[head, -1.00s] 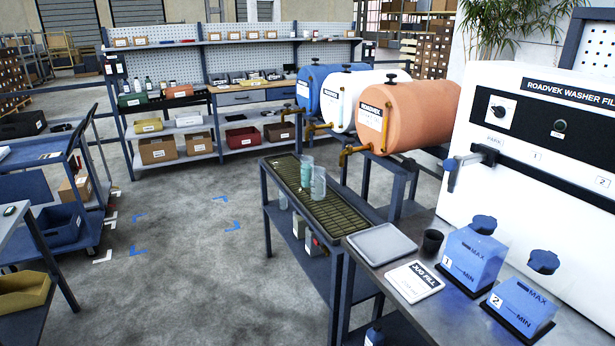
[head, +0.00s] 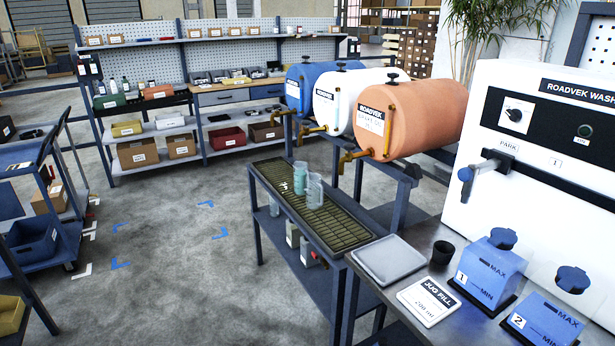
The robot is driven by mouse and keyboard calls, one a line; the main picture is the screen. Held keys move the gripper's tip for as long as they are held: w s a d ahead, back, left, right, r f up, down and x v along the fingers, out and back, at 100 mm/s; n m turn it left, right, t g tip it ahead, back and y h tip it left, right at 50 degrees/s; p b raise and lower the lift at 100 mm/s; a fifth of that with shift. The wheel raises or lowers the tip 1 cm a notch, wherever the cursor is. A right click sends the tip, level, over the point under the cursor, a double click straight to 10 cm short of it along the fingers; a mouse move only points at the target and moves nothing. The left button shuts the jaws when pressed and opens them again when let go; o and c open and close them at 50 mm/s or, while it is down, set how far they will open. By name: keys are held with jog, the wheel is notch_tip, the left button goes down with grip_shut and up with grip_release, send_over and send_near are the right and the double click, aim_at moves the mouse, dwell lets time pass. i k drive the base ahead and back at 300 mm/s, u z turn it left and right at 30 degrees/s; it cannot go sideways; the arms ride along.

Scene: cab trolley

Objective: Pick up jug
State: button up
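Two translucent, pale blue-green jugs stand upright close together on a slatted drip tray (head: 335,228) in the head view. The rear jug (head: 299,176) is slightly left of the front jug (head: 314,191). The front one overlaps part of the tray behind it. A card reading "JUG FILL" (head: 429,301) lies on the grey bench to the right. My gripper is not in this view.
Blue, white and orange barrels (head: 411,118) with taps stand behind the tray. A grey flat tray (head: 388,260), black cup (head: 443,253) and two blue tanks (head: 488,265) are on the bench. Open floor (head: 190,265) lies left; a blue trolley (head: 45,240) stands at far left.

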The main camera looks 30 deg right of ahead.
aim_at(303, 180)
jog(key=z, duration=0.05)
jog(key=i, duration=0.75)
jog(key=u, duration=0.7)
jog(key=i, duration=0.75)
jog(key=u, duration=0.5)
